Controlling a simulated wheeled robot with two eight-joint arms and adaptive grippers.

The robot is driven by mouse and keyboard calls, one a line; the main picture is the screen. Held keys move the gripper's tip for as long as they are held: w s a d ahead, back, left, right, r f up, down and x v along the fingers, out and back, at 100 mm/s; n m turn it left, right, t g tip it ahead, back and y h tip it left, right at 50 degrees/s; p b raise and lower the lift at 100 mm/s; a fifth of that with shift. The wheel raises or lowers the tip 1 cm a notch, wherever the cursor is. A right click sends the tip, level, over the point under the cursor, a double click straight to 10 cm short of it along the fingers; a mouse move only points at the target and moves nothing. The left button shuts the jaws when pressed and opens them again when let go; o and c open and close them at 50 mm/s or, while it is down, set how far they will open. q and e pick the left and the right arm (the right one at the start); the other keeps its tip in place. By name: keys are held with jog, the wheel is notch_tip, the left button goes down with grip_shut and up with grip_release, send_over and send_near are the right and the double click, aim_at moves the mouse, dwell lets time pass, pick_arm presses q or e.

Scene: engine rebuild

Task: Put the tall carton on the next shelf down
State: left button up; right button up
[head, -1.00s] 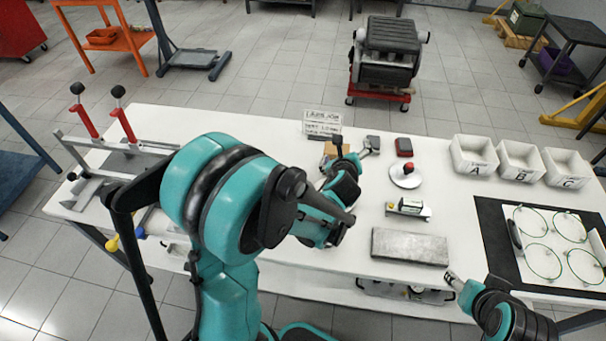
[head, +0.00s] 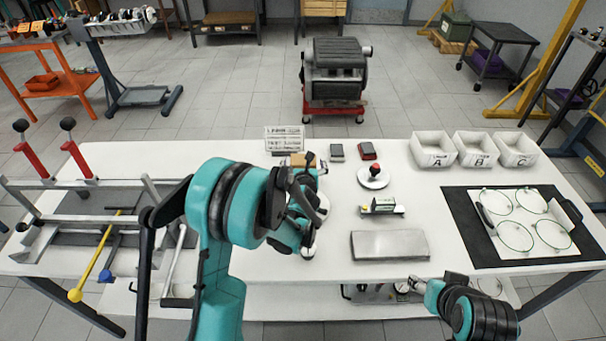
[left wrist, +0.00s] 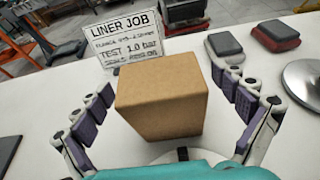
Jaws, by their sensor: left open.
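The tall carton, a plain brown cardboard box (left wrist: 162,98), stands on the white table top in the left wrist view. My left gripper (left wrist: 166,88) is open, with one padded finger on each side of the carton and gaps showing. In the head view the carton (head: 297,160) is mostly hidden behind my left gripper (head: 311,164). My right gripper (head: 413,284) is at the table's front edge, far from the carton; its jaw opening is unclear. A lower shelf (head: 262,307) shows under the table's front edge, partly hidden by my left arm.
A "LINER JOB" sign (left wrist: 123,46) stands just behind the carton. A red-knobbed disc (head: 373,178), a small gauge block (head: 382,207) and a grey slab (head: 390,245) lie to the right. Bins (head: 434,149) stand further right. Instruments (head: 385,292) occupy part of the lower shelf.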

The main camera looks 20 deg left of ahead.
pick_arm(q)
jog(key=shift+r, duration=0.1)
jog(key=c, duration=1.6)
